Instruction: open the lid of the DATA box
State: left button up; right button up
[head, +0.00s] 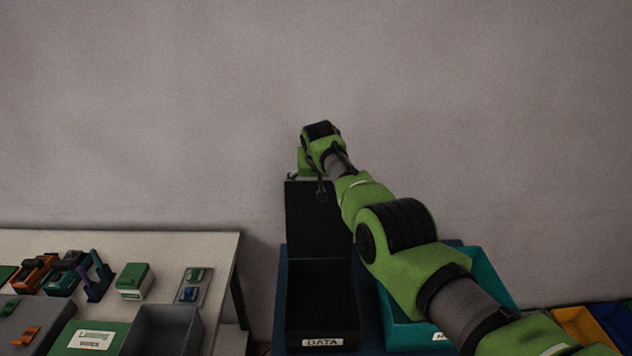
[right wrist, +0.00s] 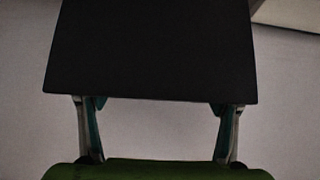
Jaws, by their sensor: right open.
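The black DATA box (head: 321,300) stands low in the middle of the head view, with a white label (head: 322,342) on its front. Its dark lid (head: 318,225) stands raised at the back, and the box's dark inside shows. My right gripper (head: 307,182) is at the lid's top edge. In the right wrist view the lid (right wrist: 150,50) is a dark panel whose edge lies across the two spread fingers of the right gripper (right wrist: 158,104). The gripper is open; contact with the lid cannot be told. My left gripper is not in view.
A teal box (head: 485,275) stands right of the DATA box, partly behind my right arm. Yellow (head: 580,325) and blue (head: 612,318) bins are at far right. A pale table (head: 190,240) at left holds several small devices and a grey bin (head: 165,330). A plain wall is behind.

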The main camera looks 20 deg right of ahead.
jog(key=v, duration=1.2)
dwell(0.6)
